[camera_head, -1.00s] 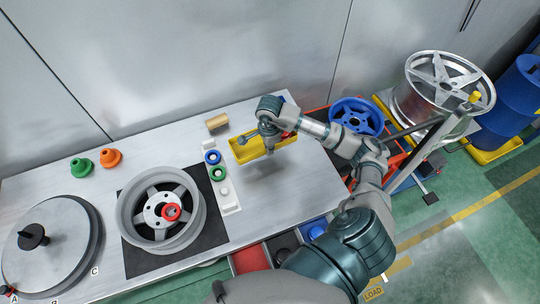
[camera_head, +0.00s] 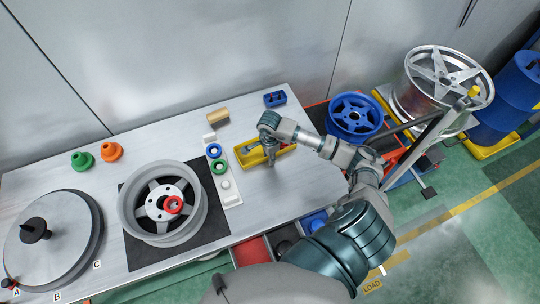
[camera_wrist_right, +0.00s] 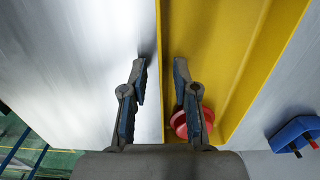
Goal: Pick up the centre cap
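A round red part (camera_wrist_right: 180,122), possibly the centre cap, lies in the yellow tray (camera_wrist_right: 235,60) in the right wrist view. My right finger partly hides it. My right gripper (camera_wrist_right: 160,66) is open and empty, its fingers straddling the tray's long wall, one over bare table and one over the inside. In the head view my right gripper (camera_head: 271,164) points down at the near edge of the yellow tray (camera_head: 243,158). A small white round piece (camera_head: 226,185) sits on the white holder (camera_head: 233,201). My left gripper is not in view.
A grey wheel (camera_head: 125,210) with a red ring (camera_head: 174,204) at its hub stands on a black mat. Blue (camera_head: 214,150) and green (camera_head: 219,167) rings sit beside the tray. A blue block (camera_head: 275,99) is behind it. Table right of the tray is clear.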

